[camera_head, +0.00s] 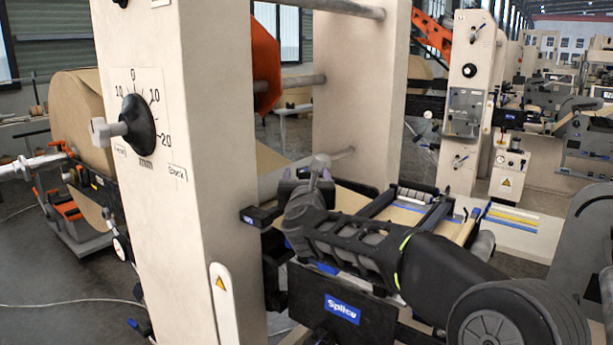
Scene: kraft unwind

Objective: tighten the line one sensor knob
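My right gripper (305,183) reaches in from the right, past the cream column, over the splice table. Its two dark fingers stand apart, so it looks open. A small grey knob (320,162) on a short stem shows at the fingers, beside or between them; I cannot tell whether they touch it. No label on it is readable, so I cannot tell if it is the line one sensor knob. My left gripper is out of view.
The near cream column (205,120) stands left of my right arm, and a second column (360,95) stands behind the gripper. A splice table (450,225) lies beyond the forearm. A kraft roll (78,100) is at the left. Metal bars cross between the columns.

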